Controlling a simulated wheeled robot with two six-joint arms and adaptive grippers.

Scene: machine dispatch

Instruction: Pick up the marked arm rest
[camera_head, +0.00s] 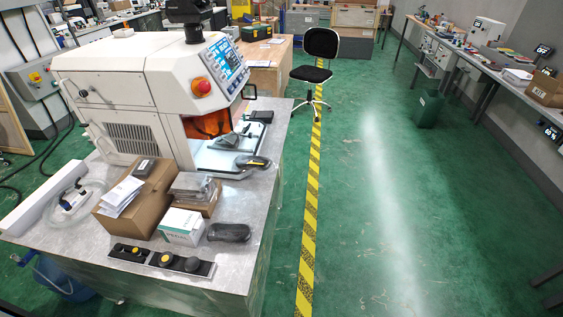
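A dark, rounded, elongated pad that looks like an arm rest (229,232) lies flat on the grey metal table (243,205), near its right front part. It is right of a small white box (181,227). A second dark oval piece (252,162) lies farther back, by the front edge of the machine's lit opening. It is too small to tell whether it is also an arm rest. I see no clear mark on either one. Neither of my grippers shows in the head view.
A white machine (130,70) with a red button stands on the table. A black chair (318,60) stands behind.

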